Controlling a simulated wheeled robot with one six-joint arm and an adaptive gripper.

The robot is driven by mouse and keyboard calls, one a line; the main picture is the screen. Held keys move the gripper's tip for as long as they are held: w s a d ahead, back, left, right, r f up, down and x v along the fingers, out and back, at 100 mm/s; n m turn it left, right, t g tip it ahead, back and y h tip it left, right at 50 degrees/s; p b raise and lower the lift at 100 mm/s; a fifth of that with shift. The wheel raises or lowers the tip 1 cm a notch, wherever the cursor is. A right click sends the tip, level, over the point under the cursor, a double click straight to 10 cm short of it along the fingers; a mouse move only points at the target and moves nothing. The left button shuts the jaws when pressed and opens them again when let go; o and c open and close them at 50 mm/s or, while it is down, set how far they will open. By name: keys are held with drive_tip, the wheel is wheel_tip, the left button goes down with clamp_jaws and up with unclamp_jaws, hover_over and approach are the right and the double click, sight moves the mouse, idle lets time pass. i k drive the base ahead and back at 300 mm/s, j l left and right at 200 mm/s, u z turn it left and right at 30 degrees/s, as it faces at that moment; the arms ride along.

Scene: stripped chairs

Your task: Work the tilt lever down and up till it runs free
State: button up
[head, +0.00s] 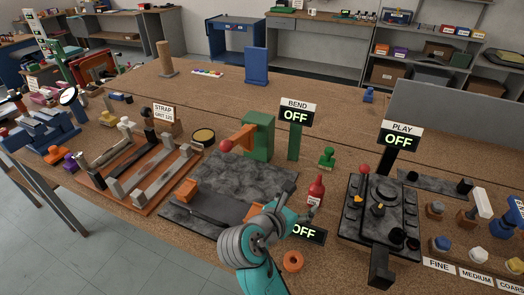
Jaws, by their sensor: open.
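A dark chair mechanism (381,215) lies at the right of the bench, below the PLAY sign (400,137), which reads OFF. A red knob (364,169) stands at its far left corner, and small yellow parts show on its top. I cannot tell for sure which part is the tilt lever. My gripper (300,199) is open and seems empty, left of the mechanism and apart from it. A red bottle (316,190) stands close to the fingers; I cannot tell whether they touch.
A grey slab (212,180) with a green press (259,136) lies left of my gripper. The BEND sign (296,112) reads OFF. Another OFF display (307,233) is partly hidden by my arm. An orange ring (292,261) lies near the front edge. Several knobs stand at the right.

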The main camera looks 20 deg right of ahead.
sight(361, 185)
drive_tip(key=k+j, duration=0.1)
drive_tip(key=j, duration=0.25)
drive_tip(key=k+j, duration=0.15)
drive_tip(key=j, duration=0.15)
drive_tip(key=k+j, duration=0.1)
drive_tip(key=j, duration=0.25)
drive_tip(key=k+j, duration=0.15)
drive_tip(key=j, duration=0.15)
